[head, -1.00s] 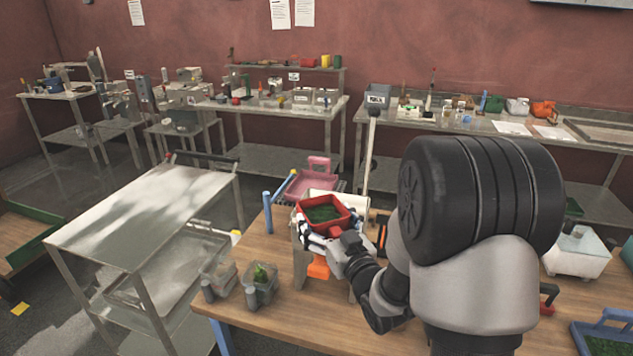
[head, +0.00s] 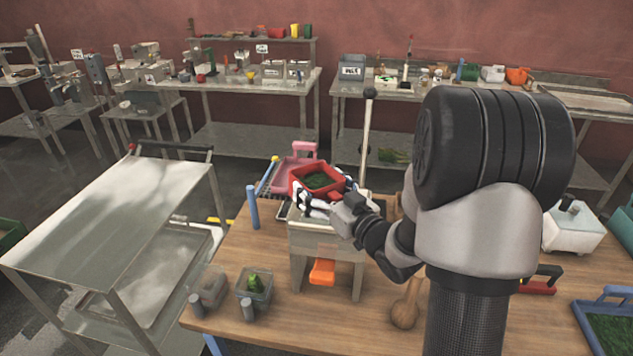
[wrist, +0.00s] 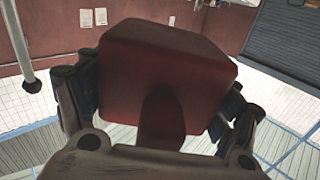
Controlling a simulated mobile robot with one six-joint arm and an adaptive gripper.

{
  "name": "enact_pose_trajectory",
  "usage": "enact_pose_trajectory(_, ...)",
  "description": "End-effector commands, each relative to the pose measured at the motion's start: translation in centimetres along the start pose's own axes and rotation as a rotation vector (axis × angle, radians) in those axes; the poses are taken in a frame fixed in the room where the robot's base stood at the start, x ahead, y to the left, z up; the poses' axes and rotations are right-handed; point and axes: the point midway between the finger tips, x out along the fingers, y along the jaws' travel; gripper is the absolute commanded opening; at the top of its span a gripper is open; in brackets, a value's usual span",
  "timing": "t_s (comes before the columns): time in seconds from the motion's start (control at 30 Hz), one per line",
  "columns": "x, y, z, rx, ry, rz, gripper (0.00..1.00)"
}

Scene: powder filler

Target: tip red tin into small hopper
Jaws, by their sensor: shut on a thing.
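A square red tin (head: 318,181) with green powder in it is held in my gripper (head: 330,205). The tin looks about level, open side up. In the wrist view the tin (wrist: 165,75) fills the middle, with dark gripper fingers closed on both sides. Below the tin in the head view stands a grey stand-like body (head: 325,238) with legs and an orange part (head: 322,272) under it. This seems to be the filler with the small hopper. Its top opening is mostly hidden by the tin and gripper.
A pink scoop-like tray (head: 290,175) lies behind the tin. A tall rod (head: 366,135) rises just behind my gripper. Clear bins (head: 254,288), one with green contents, stand front left. A blue-handled tray (head: 610,325) is far right.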

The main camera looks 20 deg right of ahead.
Motion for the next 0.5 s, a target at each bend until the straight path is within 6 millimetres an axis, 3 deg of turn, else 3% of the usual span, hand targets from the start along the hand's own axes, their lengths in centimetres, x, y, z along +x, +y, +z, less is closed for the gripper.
enact_pose_trajectory(0.5,0.03,-0.33,-1.24,0.248,0.0,0.0,0.57)
